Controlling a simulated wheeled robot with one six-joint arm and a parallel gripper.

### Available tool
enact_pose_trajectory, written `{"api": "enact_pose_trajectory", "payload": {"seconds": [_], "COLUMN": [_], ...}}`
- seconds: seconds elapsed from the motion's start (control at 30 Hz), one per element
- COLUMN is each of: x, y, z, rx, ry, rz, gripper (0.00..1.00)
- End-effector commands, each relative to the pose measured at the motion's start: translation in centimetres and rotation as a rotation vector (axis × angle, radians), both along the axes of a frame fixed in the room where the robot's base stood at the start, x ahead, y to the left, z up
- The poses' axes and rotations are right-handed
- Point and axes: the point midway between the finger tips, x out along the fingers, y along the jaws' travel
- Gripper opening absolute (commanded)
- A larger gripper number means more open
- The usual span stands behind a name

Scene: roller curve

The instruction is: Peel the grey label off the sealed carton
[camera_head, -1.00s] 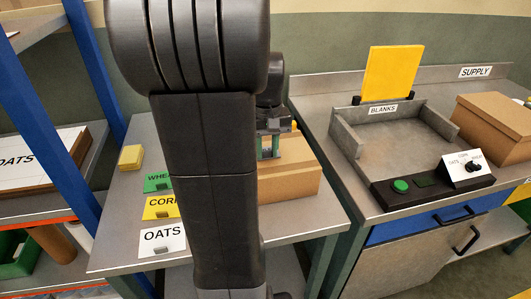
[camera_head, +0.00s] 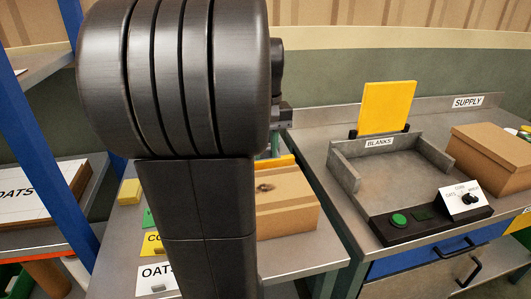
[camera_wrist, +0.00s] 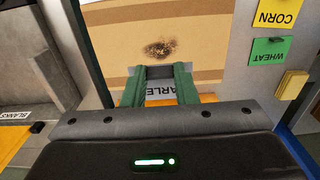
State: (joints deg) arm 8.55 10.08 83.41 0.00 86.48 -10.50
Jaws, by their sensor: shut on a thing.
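The sealed carton (camera_head: 288,217) is a brown box on the grey table, partly behind my arm. It also shows in the wrist view (camera_wrist: 222,62). Its top has a dark smudge and no label over it. My gripper (camera_wrist: 160,72) is shut on the dark tab of the grey label (camera_wrist: 161,92), which hangs clear of the smudge.
Yellow CORN (camera_wrist: 276,13) and green WHEAT (camera_wrist: 268,51) cards, a white OATS card (camera_head: 157,279) and a yellow block (camera_head: 129,192) lie left of the carton. An orange strip (camera_head: 277,163) is behind it. The BLANKS tray (camera_head: 400,165) stands on the right bench.

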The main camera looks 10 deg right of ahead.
Motion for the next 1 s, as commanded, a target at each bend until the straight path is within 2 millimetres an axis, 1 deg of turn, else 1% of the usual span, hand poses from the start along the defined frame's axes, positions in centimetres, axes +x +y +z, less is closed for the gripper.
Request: {"api": "enact_pose_trajectory", "payload": {"seconds": [0.03,0.53,0.63,1.0], "x": [0.0,0.0,0.0,0.0], "y": [0.0,0.0,0.0,0.0], "z": [0.7,3.6,3.8,3.7], "rx": [0.000,0.000,0.000,0.000], "ry": [0.000,0.000,0.000,0.000], "rz": [0.000,0.000,0.000,0.000], "gripper": [0.05,0.05,0.05,0.05]}}
